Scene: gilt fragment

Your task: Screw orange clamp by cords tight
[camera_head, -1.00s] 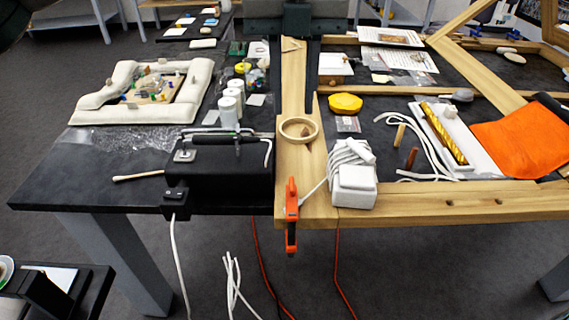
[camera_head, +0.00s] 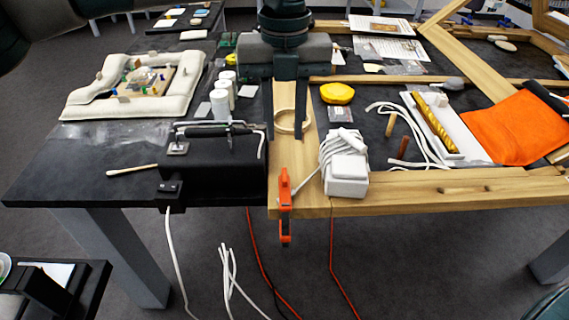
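The orange clamp (camera_head: 285,200) sits upright on the front edge of the wooden frame (camera_head: 430,196), part of it hanging below the edge. It is left of a white adapter block (camera_head: 347,175) wrapped in white cord. Red and white cords hang below the table edge near it. My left gripper (camera_head: 287,125) reaches down over the wooden beam behind the clamp, with its two fingers apart and empty. Its fingers come down around the area of a tape ring (camera_head: 293,121) and are clear of the clamp. My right gripper is not visible.
A black box (camera_head: 212,172) with a metal handle stands left of the clamp. White tubs (camera_head: 221,103), a yellow lump (camera_head: 337,93), white cable and an orange cloth (camera_head: 515,127) lie around. Open floor shows in front of the table.

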